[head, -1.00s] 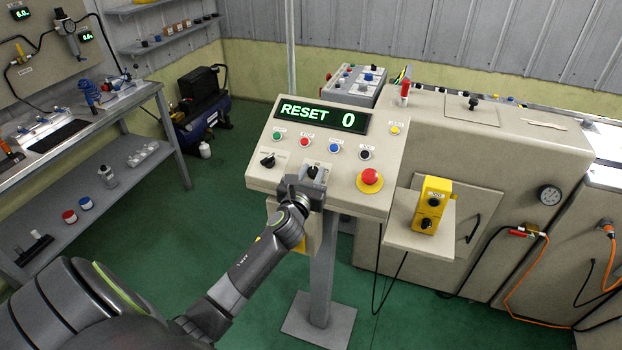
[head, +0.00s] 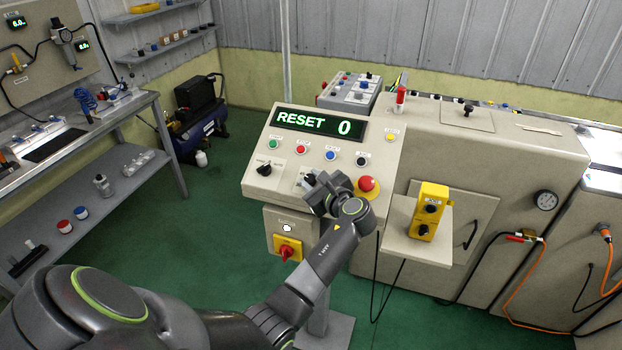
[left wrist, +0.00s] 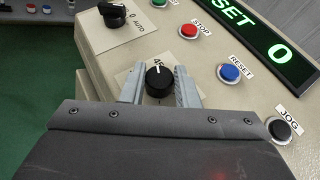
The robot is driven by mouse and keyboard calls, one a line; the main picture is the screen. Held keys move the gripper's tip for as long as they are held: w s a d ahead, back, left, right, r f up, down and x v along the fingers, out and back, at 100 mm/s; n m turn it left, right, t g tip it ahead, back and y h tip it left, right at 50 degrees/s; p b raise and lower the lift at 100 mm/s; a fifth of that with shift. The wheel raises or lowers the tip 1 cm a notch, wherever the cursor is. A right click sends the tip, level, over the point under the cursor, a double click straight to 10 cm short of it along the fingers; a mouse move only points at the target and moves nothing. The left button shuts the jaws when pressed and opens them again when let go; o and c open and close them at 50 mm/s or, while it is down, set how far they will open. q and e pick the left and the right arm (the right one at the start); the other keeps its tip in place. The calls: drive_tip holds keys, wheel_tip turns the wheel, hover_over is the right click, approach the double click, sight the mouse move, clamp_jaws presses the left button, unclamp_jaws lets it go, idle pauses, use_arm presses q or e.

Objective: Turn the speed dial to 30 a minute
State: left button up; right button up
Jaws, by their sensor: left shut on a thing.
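The speed dial is a black round knob (left wrist: 159,84) with a white pointer line, on a pale printed plate low on the sloped control panel. In the left wrist view it sits between the two grey fingers of my left gripper (left wrist: 158,72), shut on it. The pointer line is toward the top of that view, by a printed number that looks like 45; the rest of the scale is hidden. In the head view my left gripper (head: 314,186) mostly covers the dial. The display (head: 320,124) reads RESET 0. My right gripper is not in view.
A red emergency button (head: 367,185) is close right of my gripper. A black selector knob (head: 264,168) is to its left, a row of push buttons above. A yellow box with a red switch (head: 287,249) hangs below. A yellow jog box (head: 430,210) stands right.

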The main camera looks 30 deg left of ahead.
use_arm(q)
drive_tip(key=n+g, duration=0.3)
drive_tip(key=shift+w+r+p, duration=0.15)
drive_tip(key=shift+w+p, duration=0.05)
drive_tip(key=shift+p, duration=0.1)
drive_tip(key=n+g, duration=0.2)
drive_tip(key=g, duration=0.1)
drive_tip(key=shift+w+n, duration=0.1)
drive_tip(key=shift+n, duration=0.3)
drive_tip(key=shift+w+n+g+h+b, duration=0.15)
drive_tip(key=shift+n+g+h+b, duration=0.4)
drive_tip(key=shift+n+g+h, duration=1.3)
drive_tip(key=shift+n+g+y, duration=0.25)
drive_tip(key=shift+n+g, duration=0.1)
drive_tip(key=shift+n, duration=0.1)
drive_tip(key=o, duration=1)
drive_tip(key=shift+a, duration=0.1)
drive_tip(key=shift+c, duration=0.2)
drive_tip(key=shift+r, duration=0.15)
